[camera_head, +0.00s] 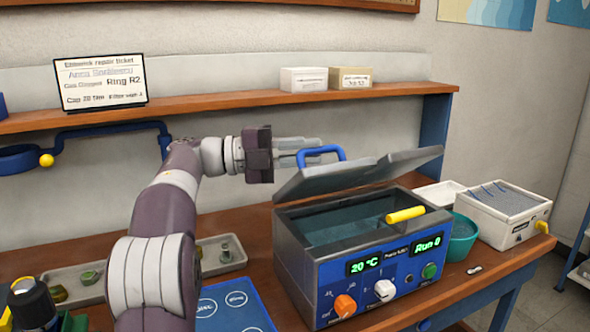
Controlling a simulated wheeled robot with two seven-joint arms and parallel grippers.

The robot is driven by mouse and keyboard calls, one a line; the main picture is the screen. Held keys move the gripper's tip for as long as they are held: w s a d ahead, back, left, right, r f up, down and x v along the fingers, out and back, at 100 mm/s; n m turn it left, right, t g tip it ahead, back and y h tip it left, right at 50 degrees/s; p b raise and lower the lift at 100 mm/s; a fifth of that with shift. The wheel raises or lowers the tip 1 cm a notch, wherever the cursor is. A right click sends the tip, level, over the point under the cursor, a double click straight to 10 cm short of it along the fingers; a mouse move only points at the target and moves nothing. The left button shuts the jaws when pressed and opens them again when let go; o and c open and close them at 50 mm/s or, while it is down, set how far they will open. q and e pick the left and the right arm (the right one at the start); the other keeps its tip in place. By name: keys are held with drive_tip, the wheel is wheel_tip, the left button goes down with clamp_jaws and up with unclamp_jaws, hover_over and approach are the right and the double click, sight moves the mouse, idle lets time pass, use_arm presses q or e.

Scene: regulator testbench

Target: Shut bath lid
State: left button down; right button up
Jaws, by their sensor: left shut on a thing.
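The bath (365,250) is a grey box with a blue control panel that reads "20 °C" and "Run 0". Its grey lid (362,174) is tilted up and open, with water showing below. A blue handle (336,149) stands on the lid's left part. My left gripper (308,151) is at this handle and shut on it; the exact grip is partly hidden. A yellow bar (405,214) lies at the bath's right rim. My right gripper is not in view.
A teal bowl (462,238) and a grey-topped white box (505,206) stand right of the bath. A tray with small parts (212,262) and a blue mat (240,305) lie left of it. A shelf (210,105) runs behind.

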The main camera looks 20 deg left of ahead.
use_arm(q)
drive_tip(key=s+d+f+m+y+b, duration=0.1)
drive_tip(key=s+d+f+m+b, duration=0.1)
drive_tip(key=b, duration=0.4)
drive_tip(key=s+d+f+m+g+y+b, duration=0.1)
drive_tip(key=s+d+f+m+b, duration=0.1)
drive_tip(key=d+f+m+b, duration=0.1)
wheel_tip(320, 180, down, 3)
drive_tip(key=m+b, duration=0.1)
drive_tip(key=b, duration=0.2)
drive_tip(key=shift+s+d+r+m+y, duration=0.15)
drive_tip(key=shift+s+m+y, duration=0.15)
drive_tip(key=shift+m+y, duration=0.1)
drive_tip(key=shift+f, duration=0.2)
drive_tip(key=c, duration=1.3)
unclamp_jaws()
drive_tip(key=shift+o, duration=0.9)
drive_tip(key=shift+s+r, duration=0.1)
drive_tip(key=shift+r, duration=0.1)
